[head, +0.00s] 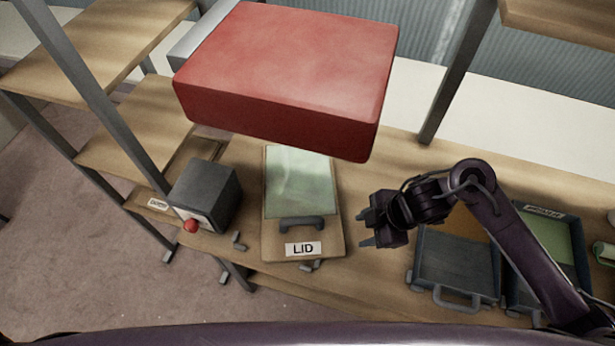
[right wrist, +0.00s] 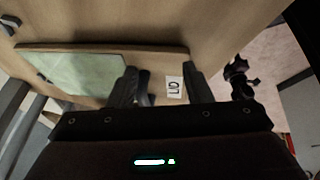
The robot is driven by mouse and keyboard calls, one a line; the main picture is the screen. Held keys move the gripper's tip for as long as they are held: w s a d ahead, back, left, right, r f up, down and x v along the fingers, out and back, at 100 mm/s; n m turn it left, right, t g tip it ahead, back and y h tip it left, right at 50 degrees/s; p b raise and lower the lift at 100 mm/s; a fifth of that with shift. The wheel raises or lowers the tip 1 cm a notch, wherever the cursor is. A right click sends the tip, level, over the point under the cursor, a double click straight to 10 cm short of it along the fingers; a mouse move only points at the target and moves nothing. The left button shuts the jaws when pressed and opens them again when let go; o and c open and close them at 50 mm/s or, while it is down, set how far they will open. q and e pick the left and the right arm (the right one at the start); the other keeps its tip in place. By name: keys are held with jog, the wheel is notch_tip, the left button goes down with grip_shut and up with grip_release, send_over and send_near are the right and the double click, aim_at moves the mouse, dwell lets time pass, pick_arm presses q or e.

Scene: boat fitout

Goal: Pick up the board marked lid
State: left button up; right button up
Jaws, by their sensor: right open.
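The board marked lid (head: 271,243) lies flat on the wooden bench. It carries a pale green sheet, a dark grey bar handle (head: 302,223) and a white label reading LID (head: 303,248) near its front edge. My right gripper (head: 364,229) is open and empty, just right of the board and apart from it in the head view. In the right wrist view, the label (right wrist: 174,87) and the dark handle (right wrist: 144,84) show between the open fingers (right wrist: 160,80), with the green sheet (right wrist: 75,75) to the left. My left gripper is not seen in the head view.
A large red block (head: 285,70) hides the bench behind the board. A grey box (head: 206,190) with a red knob stands left. Two grey trays (head: 455,265) (head: 530,290) sit right, partly behind my right arm. Small grey pieces lie near the board. Shelf posts flank the bench.

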aim_at(308, 219)
jog(key=a, duration=0.2)
jog(key=w+a+p, duration=0.1)
jog(key=a, duration=0.4)
jog(key=shift+w+r+p, duration=0.3)
jog(key=shift+r+p, duration=0.1)
jog(key=shift+w+a+f, duration=0.1)
jog(key=shift+w+a, duration=0.2)
jog(key=shift+a, duration=0.35)
jog(key=shift+w+a+f, duration=0.1)
jog(key=shift+w+a, duration=0.15)
jog(key=shift+a, duration=0.35)
jog(key=shift+w+a, duration=0.2)
jog(key=shift+a, duration=0.1)
jog(key=shift+w+a+f, duration=0.15)
jog(key=shift+a+f, duration=0.3)
jog(key=shift+a, duration=0.35)
jog(key=x, duration=0.3)
jog(key=shift+w+a+f, duration=0.1)
jog(key=shift+a+f, duration=0.05)
jog(key=shift+f, duration=0.4)
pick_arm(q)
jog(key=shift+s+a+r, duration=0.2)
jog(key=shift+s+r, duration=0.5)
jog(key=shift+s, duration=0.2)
pick_arm(e)
jog(key=shift+c, duration=0.5)
